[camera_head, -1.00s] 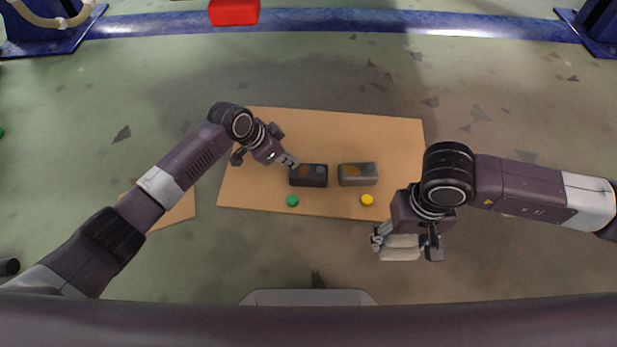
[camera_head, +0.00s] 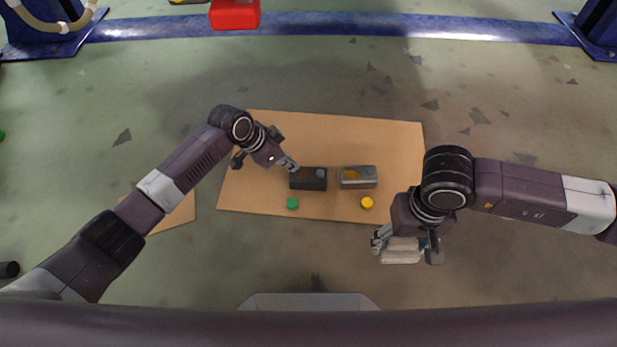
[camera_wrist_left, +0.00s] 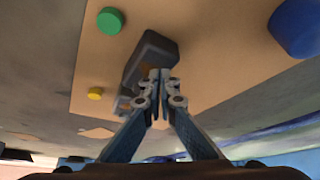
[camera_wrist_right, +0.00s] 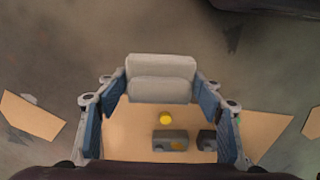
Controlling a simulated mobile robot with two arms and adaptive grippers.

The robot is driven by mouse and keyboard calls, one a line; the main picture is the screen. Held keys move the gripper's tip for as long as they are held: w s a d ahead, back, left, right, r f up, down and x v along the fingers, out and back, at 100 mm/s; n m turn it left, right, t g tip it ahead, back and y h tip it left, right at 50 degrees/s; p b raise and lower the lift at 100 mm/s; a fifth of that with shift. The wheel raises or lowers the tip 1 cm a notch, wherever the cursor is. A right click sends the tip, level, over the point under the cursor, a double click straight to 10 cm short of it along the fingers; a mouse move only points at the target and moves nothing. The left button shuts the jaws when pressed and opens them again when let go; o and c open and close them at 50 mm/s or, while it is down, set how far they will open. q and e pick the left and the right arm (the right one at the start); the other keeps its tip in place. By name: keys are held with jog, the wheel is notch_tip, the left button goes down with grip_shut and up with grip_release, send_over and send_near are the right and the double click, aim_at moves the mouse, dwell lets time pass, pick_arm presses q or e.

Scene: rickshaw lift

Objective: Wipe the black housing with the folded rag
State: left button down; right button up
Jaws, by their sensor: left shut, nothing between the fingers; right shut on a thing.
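The black housing (camera_head: 308,179) lies on the tan board, with a brownish patch on its top. It also shows in the left wrist view (camera_wrist_left: 151,52). My left gripper (camera_head: 293,166) is shut and empty, its fingertips at the housing's left end; I cannot tell whether they touch it. My right gripper (camera_head: 402,246) is shut on the folded rag (camera_head: 401,256), a pale grey pad held near the board's front right corner. The rag fills the space between the fingers in the right wrist view (camera_wrist_right: 161,80).
A grey housing (camera_head: 358,177) with an orange patch sits right of the black one. A green button (camera_head: 292,203) and a yellow button (camera_head: 367,202) lie in front on the tan board (camera_head: 255,195). A red box (camera_head: 234,14) and blue beam (camera_head: 330,22) are at the back.

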pick_arm(q)
jog(key=shift+f+b, duration=0.6)
jog(key=shift+f, duration=0.6)
pick_arm(e)
jog(key=shift+f, duration=0.6)
jog(key=shift+r, duration=0.1)
pick_arm(q)
notch_tip(320, 180, up, 6)
jog(key=p, duration=0.6)
jog(key=shift+r+p, duration=0.1)
jog(key=shift+p, duration=0.25)
pick_arm(e)
notch_tip(320, 180, up, 7)
jog(key=shift+f, duration=0.2)
jog(key=shift+f, duration=0.1)
pick_arm(q)
jog(key=v, duration=1.1)
jog(key=shift+a+r, duration=0.2)
jog(key=shift+r, duration=0.15)
jog(key=shift+s, duration=0.15)
pick_arm(e)
jog(key=shift+s, duration=0.1)
